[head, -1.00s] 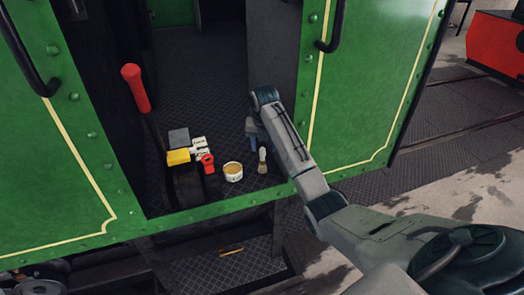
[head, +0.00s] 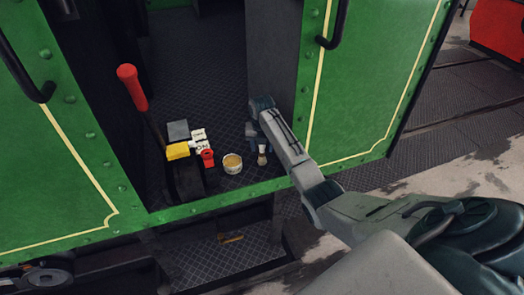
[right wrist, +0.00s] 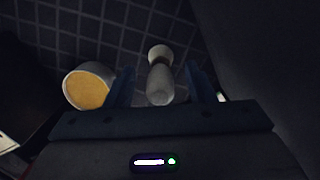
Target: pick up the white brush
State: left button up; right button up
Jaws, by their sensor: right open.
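The white brush (head: 262,150) is on the dark patterned cab floor (head: 215,80), near the doorway edge. In the right wrist view the pale brush (right wrist: 160,82) lies in the gap between the two fingers, with space on both sides. My right gripper (right wrist: 159,70) is open around it and not closed on it. In the head view my right gripper (head: 254,134) is just behind and left of the brush, partly hidden by my arm. My left gripper does not show.
A small tub with yellowish contents (head: 232,163) stands close left of the brush. Further left are a yellow block (head: 178,151), a red item (head: 207,158) and a red-handled lever (head: 132,88). A dark upright panel (head: 274,60) and the green cab side (head: 375,80) are on the right.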

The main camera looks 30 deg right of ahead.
jog(key=shift+f, duration=0.85)
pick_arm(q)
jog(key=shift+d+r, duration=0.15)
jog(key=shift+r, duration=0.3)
pick_arm(e)
jog(key=shift+f, duration=0.3)
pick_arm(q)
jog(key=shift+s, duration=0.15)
pick_arm(e)
grip_shut()
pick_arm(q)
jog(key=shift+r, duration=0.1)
pick_arm(e)
jog(key=shift+w+r, duration=0.1)
jog(key=shift+r, duration=0.1)
